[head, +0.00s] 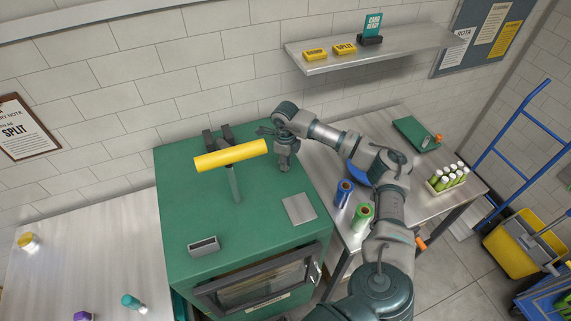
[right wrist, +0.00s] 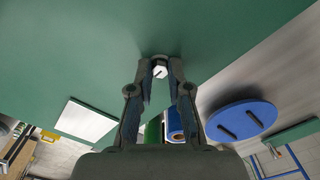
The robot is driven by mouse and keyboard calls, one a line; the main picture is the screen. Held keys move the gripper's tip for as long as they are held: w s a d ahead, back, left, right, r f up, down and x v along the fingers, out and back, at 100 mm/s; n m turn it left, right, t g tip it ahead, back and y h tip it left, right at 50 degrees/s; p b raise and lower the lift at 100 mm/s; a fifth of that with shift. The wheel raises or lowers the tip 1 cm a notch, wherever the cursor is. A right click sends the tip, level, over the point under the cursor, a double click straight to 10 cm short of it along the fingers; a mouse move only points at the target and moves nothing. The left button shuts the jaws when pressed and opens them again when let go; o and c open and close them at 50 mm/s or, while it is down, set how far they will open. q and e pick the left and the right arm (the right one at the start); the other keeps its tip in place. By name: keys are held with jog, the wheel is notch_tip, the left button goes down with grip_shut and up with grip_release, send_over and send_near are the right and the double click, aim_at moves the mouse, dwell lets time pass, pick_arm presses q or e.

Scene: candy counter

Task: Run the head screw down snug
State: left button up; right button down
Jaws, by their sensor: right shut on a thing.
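The head screw (right wrist: 160,71) shows in the right wrist view as a small pale head with a dark slot, at the green top. My right gripper (right wrist: 160,65) is shut on it, with the fingertips on either side of the head. In the head view my right gripper (head: 284,165) points down at the back right of the green cabinet (head: 262,200), and hides the screw. How far the screw stands in cannot be told.
A yellow cylinder (head: 230,155) on a green post stands left of my right gripper. A grey plate (head: 299,208) and a small metal box (head: 203,246) lie on the cabinet top. Blue (head: 343,193) and green (head: 362,216) rolls stand on the right table. A shelf (head: 380,50) hangs above.

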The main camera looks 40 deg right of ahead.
jog(key=shift+w+r+m, duration=0.1)
jog(key=shift+m, duration=0.6)
jog(key=shift+r+m+p, duration=0.1)
jog(key=shift+m+p, duration=0.35)
jog(key=shift+m, duration=0.25)
jog(key=shift+m+p, duration=0.3)
jog(key=shift+m, duration=0.6)
jog(key=shift+d, duration=0.1)
jog(key=c, duration=1.4)
grip_release()
jog(key=shift+c, duration=0.2)
jog(key=shift+o, duration=0.3)
jog(key=shift+f, duration=0.2)
